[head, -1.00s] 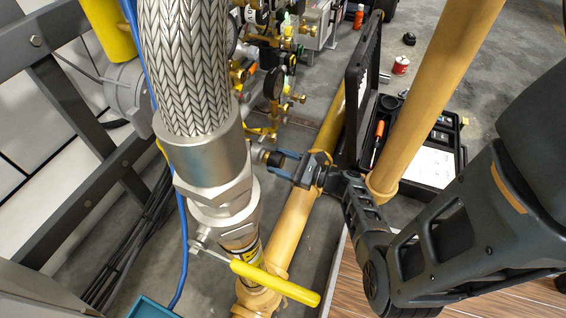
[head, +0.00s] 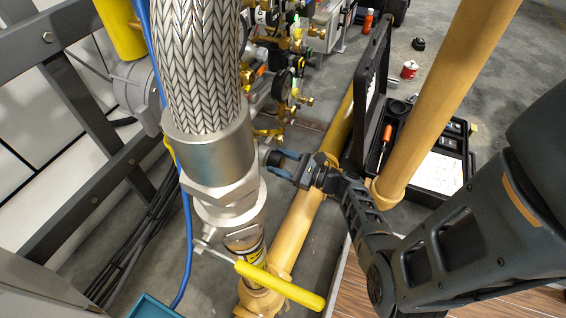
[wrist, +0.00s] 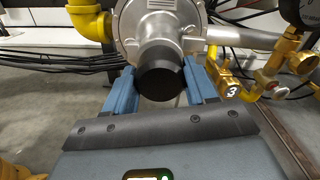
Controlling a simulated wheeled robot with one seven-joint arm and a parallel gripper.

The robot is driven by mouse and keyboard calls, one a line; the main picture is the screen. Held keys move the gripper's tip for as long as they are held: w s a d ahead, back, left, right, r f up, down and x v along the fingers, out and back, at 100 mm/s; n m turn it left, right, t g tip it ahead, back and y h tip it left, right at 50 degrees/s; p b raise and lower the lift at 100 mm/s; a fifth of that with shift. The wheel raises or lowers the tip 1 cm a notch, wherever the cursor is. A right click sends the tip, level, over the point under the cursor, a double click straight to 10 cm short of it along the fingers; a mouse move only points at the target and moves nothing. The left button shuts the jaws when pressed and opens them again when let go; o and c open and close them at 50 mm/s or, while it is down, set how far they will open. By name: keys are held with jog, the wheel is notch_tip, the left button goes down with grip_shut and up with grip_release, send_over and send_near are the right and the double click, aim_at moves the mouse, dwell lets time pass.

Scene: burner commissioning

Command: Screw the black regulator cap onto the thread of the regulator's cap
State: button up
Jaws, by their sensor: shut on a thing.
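The black regulator cap (wrist: 160,82) is held between the two blue fingers of my gripper (wrist: 160,92) in the wrist view. It sits in line with the silver neck of the grey regulator (wrist: 150,30), right in front of it. The thread is hidden, so I cannot tell how far the cap is on it. In the head view my gripper (head: 280,163) reaches left behind the steel hose fitting, its fingers shut around the dark cap. The regulator is largely hidden there by the braided hose.
The braided hose (head: 195,60) and yellow-handled valve (head: 280,284) stand close left of my gripper. A yellow pipe (head: 298,222) runs below it. Brass fittings and a gauge (wrist: 296,12) stand right of the regulator. An open black case (head: 372,85) lies behind my arm.

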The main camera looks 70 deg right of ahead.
jog(key=o, duration=1.4)
jog(key=shift+c, duration=0.2)
jog(key=shift+c, duration=0.3)
